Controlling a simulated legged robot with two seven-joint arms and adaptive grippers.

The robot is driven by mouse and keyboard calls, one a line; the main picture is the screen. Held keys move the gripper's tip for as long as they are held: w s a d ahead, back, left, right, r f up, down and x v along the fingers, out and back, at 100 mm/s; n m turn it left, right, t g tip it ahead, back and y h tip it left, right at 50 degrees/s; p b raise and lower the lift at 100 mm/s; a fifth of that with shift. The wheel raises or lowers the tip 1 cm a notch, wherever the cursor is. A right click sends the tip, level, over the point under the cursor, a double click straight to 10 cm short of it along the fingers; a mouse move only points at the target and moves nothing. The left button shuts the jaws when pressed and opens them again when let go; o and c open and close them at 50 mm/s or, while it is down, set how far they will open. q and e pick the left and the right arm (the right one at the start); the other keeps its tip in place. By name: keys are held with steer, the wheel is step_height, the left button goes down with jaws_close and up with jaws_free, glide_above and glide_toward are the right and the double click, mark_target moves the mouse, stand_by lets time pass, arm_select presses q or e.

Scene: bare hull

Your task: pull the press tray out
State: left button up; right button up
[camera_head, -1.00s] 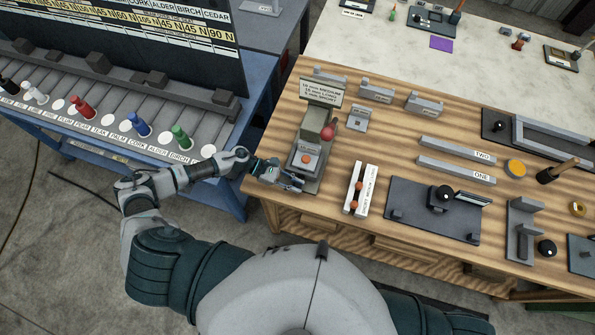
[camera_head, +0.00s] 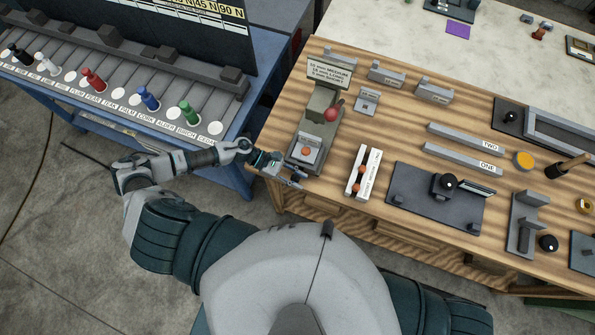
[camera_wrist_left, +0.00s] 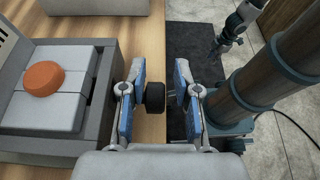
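A small black knob (camera_wrist_left: 155,97) shows beside the frame. My left gripper (camera_head: 295,179) is at the press's front edge. In the wrist view its two blue-sided fingers (camera_wrist_left: 157,98) stand apart with the knob between them, gaps seeming to show on both sides. A gripper, apparently my right (camera_wrist_left: 214,54), hangs at upper right.
A white stand with orange balls (camera_head: 363,173) is right of the press. A dark plate with a black knob (camera_head: 440,195) lies farther right. A blue bench (camera_head: 232,165) with coloured pegs stands left, across a gap. Wooden table top shows between the things.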

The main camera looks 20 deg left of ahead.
arm_select(q)
steer(key=v, duration=1.1)
steer(key=shift+a+f, duration=0.1)
steer(key=shift+f, duration=0.3)
steer(key=shift+w+a+r, duration=0.1)
steer(key=shift+a+r, duration=0.25)
steer(key=shift+r, duration=0.05)
steer(key=shift+d+r, duration=0.1)
steer(key=shift+d, duration=0.05)
arm_select(e)
steer(key=shift+a, duration=0.1)
steer(key=shift+a, duration=0.15)
